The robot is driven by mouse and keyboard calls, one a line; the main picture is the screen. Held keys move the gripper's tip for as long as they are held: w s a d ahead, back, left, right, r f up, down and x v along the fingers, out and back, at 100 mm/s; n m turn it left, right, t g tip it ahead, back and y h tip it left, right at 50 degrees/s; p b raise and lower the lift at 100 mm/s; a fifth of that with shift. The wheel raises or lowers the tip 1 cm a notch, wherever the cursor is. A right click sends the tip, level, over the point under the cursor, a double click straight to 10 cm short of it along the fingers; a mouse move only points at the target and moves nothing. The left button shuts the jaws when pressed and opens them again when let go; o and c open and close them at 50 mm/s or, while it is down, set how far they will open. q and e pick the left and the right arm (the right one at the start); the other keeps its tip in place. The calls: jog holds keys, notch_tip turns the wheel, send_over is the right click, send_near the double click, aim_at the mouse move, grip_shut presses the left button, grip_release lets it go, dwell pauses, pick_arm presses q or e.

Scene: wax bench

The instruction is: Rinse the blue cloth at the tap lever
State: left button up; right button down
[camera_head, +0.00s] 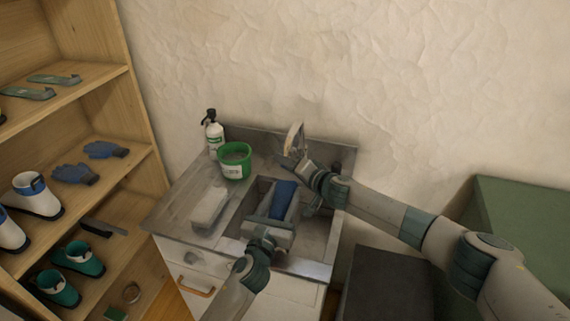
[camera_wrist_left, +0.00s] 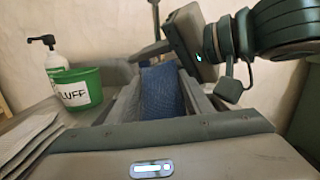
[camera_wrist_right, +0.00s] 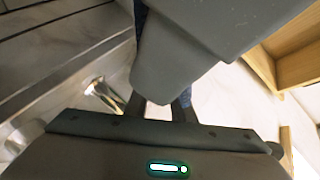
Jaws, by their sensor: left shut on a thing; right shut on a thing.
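The blue cloth (camera_head: 284,199) is between the fingers of my left gripper (camera_head: 275,217), over the sink basin (camera_head: 315,236). In the left wrist view the cloth (camera_wrist_left: 161,92) fills the gap between the fingers. The metal tap (camera_head: 294,139) stands at the back of the sink. My right gripper (camera_head: 297,165) is shut beside the tap, at the tap lever, which is largely hidden by the gripper. In the right wrist view the jaw area is mostly blocked by a large grey part, with bits of blue behind it. I cannot see any water running.
A green bucket (camera_head: 235,161) and a white pump bottle (camera_head: 214,133) stand left of the basin. A wooden shelf (camera_head: 130,183) with boots and gloves is at the left. A green cabinet (camera_head: 520,215) is at the right.

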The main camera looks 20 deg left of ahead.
aim_at(270, 216)
jog(key=c, duration=1.5)
grip_release()
jog(key=shift+d+r, duration=0.1)
jog(key=shift+d, duration=0.05)
jog(key=shift+v, duration=5.9)
pick_arm(q)
jog(key=shift+s, duration=0.1)
jog(key=shift+s+a, duration=0.25)
jog(key=shift+s, duration=0.95)
jog(key=shift+s+a+p, duration=0.25)
jog(key=shift+s, duration=1.1)
jog(key=shift+s+a+p, duration=0.25)
jog(key=shift+s, duration=1.05)
pick_arm(e)
jog(key=shift+r, duration=0.55)
